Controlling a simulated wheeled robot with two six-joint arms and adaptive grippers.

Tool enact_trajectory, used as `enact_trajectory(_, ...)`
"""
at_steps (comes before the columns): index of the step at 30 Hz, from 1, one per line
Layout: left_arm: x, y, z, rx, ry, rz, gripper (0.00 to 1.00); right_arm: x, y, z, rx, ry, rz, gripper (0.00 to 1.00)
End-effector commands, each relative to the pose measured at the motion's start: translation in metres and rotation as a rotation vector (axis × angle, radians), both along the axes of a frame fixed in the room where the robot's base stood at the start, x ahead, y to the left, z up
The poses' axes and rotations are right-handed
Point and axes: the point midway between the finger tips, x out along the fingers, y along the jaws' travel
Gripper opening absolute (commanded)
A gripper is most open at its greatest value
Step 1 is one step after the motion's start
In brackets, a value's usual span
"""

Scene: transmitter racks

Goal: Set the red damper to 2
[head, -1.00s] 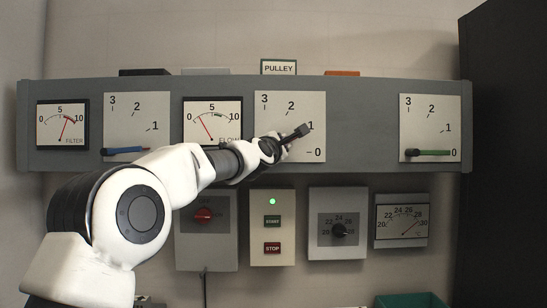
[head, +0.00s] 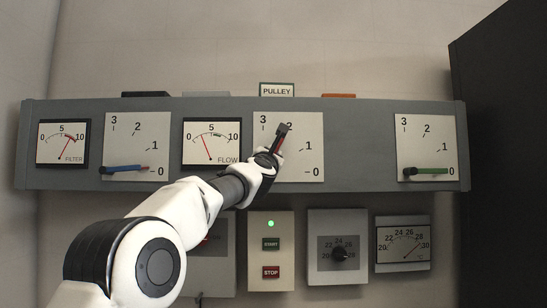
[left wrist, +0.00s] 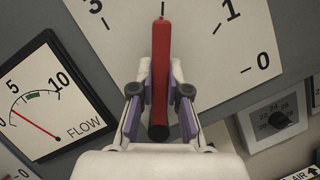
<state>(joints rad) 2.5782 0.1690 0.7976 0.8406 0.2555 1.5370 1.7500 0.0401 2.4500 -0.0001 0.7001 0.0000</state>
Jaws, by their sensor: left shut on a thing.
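The red damper's dial plate (head: 309,128) is on the grey panel, under the PULLEY sign, marked 0 to 3. My left gripper (head: 283,130) is in front of it, partly hiding the 2. In the left wrist view, the gripper (left wrist: 161,72) is shut on the red lever (left wrist: 161,42), with a finger on each side. The lever's tip is in line with the tick between those of 3 and 1; that tick's number is out of this view. My right gripper is in neither view.
A blue lever (head: 125,169) and a green lever (head: 428,171) sit at 0 on the side dials. The FLOW gauge (head: 211,142) is just left of the red damper. A start/stop box (head: 270,225) and knob box (head: 338,275) hang below. A dark cabinet (head: 500,160) stands at right.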

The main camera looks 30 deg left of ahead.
Motion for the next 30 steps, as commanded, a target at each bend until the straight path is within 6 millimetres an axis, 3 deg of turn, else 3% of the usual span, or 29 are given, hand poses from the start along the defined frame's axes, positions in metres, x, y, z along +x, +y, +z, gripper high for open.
enact_trajectory(9, -0.002, 0.0, 0.004, 0.001, -0.006, 0.002, 0.0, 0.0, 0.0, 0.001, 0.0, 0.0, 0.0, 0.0)
enact_trajectory(10, -0.002, 0.0, 0.004, 0.001, -0.006, 0.002, 0.22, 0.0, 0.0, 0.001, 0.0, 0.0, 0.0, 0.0)
enact_trajectory(12, -0.002, 0.0, 0.004, 0.001, -0.005, 0.001, 0.42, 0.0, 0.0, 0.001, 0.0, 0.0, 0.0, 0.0)
enact_trajectory(23, -0.003, 0.0, 0.001, 0.0, -0.001, 0.002, 0.42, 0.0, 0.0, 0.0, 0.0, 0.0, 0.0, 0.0)
enact_trajectory(30, -0.028, -0.01, -0.008, 0.002, 0.0, -0.001, 0.42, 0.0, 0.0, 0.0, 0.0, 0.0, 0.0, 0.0)
